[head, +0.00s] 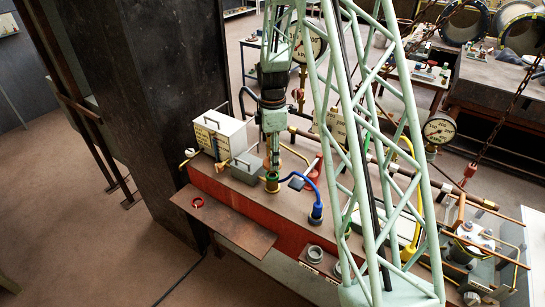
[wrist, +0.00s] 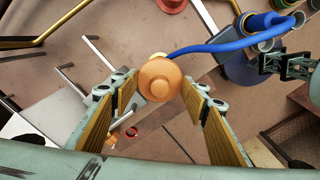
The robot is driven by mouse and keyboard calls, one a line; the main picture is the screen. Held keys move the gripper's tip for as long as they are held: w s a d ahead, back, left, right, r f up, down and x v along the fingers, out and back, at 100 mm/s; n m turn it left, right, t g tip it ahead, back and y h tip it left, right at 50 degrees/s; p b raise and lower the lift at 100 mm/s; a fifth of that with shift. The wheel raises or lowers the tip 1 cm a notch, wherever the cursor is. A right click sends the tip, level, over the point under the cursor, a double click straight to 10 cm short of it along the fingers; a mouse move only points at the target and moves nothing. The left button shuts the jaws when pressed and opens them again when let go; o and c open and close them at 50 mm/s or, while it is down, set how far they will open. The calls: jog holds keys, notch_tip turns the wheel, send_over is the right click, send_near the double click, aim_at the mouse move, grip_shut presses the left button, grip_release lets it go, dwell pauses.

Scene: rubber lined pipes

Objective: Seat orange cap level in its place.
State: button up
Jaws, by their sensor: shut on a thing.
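The orange cap (wrist: 160,78) is round, with a raised centre, and sits between my fingertips in the wrist view. My gripper (wrist: 158,88) is shut on it, one padded finger on each side. The cap cannot be made out there. In the wrist view the cap hides most of what lies below it, and a bit of yellow shows at its upper edge. I cannot tell whether the cap touches the fitting.
A blue hose (head: 304,181) curves beside the fitting to a blue socket (head: 316,212). A grey box (head: 245,168) and a white case (head: 219,133) stand left. A red ring (head: 197,202) lies on the brown plate (head: 232,224). A red flanged part (head: 311,176) stands behind right.

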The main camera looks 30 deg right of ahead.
jog(key=shift+f+b, duration=1)
jog(key=shift+f, duration=0.65)
jog(key=shift+b, duration=0.65)
dwell(1.5)
jog(key=shift+f+b, duration=0.75)
jog(key=shift+f, duration=0.35)
dwell(0.6)
jog(key=o, duration=0.9)
jog(key=shift+o, duration=0.2)
jog(key=shift+r, duration=0.15)
jog(key=shift+r, duration=5.85)
